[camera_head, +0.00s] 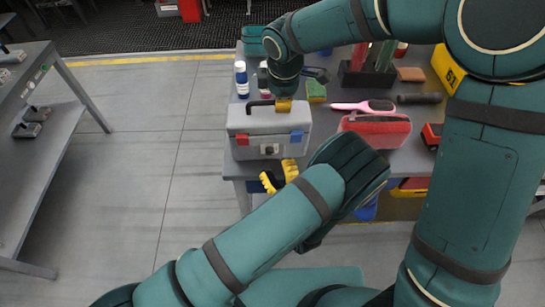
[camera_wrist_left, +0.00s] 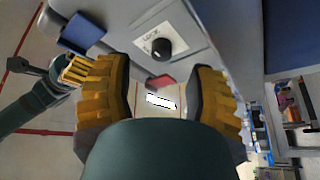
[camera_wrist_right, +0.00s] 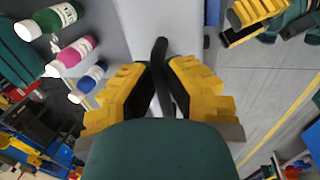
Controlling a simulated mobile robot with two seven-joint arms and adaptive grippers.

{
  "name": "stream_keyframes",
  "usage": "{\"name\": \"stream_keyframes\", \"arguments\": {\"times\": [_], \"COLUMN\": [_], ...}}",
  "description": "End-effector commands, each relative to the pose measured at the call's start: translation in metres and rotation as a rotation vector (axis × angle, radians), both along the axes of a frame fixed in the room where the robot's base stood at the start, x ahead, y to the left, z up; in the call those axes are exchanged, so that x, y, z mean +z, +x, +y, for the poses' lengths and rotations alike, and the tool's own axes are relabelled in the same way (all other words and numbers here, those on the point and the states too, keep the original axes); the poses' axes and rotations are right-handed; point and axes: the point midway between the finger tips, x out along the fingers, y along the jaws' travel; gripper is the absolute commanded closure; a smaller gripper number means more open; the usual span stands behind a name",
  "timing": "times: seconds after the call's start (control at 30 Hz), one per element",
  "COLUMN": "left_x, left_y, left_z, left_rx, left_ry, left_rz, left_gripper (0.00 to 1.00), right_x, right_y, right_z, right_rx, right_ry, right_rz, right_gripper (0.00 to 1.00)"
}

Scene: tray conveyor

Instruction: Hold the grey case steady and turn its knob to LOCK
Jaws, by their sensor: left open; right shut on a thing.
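The grey case (camera_head: 254,122) stands on the table, with a red latch (camera_head: 243,140), a blue latch (camera_head: 296,136) and a black handle (camera_head: 258,104) on top. Its black knob (camera_head: 269,150) sits on a white plate on the front face. In the left wrist view the knob (camera_wrist_left: 161,48) has LOCK printed beside it; its exact pointing is unclear. My left gripper (camera_head: 279,175) is open and empty just in front of and below the knob, apart from it. My right gripper (camera_head: 284,104) is shut on the handle, which shows between its fingers in the right wrist view (camera_wrist_right: 161,50).
Bottles (camera_head: 241,80) stand behind the case. Another table (camera_head: 40,150) stands at the left, with free floor between.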

Motion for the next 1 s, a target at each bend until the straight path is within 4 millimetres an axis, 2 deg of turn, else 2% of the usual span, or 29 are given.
{"name": "stream_keyframes", "arguments": {"times": [0.1, 0.23, 0.67, 0.7, 0.77, 1.0], "left_x": [-0.006, -0.009, -0.010, -0.010, -0.010, -0.010], "left_y": [-0.017, -0.028, -0.033, -0.032, -0.032, -0.032], "left_z": [-0.007, -0.011, -0.012, -0.012, -0.012, -0.012], "left_rx": [-0.001, -0.001, 0.000, 0.000, 0.000, 0.000], "left_ry": [0.000, 0.001, 0.000, 0.000, 0.000, 0.000], "left_rz": [0.000, -0.002, -0.002, -0.002, -0.002, -0.002], "left_gripper": [0.45, 0.45, 0.45, 0.45, 0.45, 0.45], "right_x": [-0.005, -0.005, -0.005, -0.005, -0.004, -0.002], "right_y": [-0.003, -0.003, -0.003, -0.003, -0.003, -0.001], "right_z": [-0.001, -0.001, -0.001, -0.001, -0.001, 0.000], "right_rx": [-0.001, -0.001, -0.001, -0.001, -0.002, 0.000], "right_ry": [-0.004, -0.004, -0.004, -0.004, -0.004, -0.001], "right_rz": [0.013, 0.013, 0.012, 0.012, 0.011, 0.005], "right_gripper": [1.00, 1.00, 1.00, 0.80, 0.59, 0.58]}}
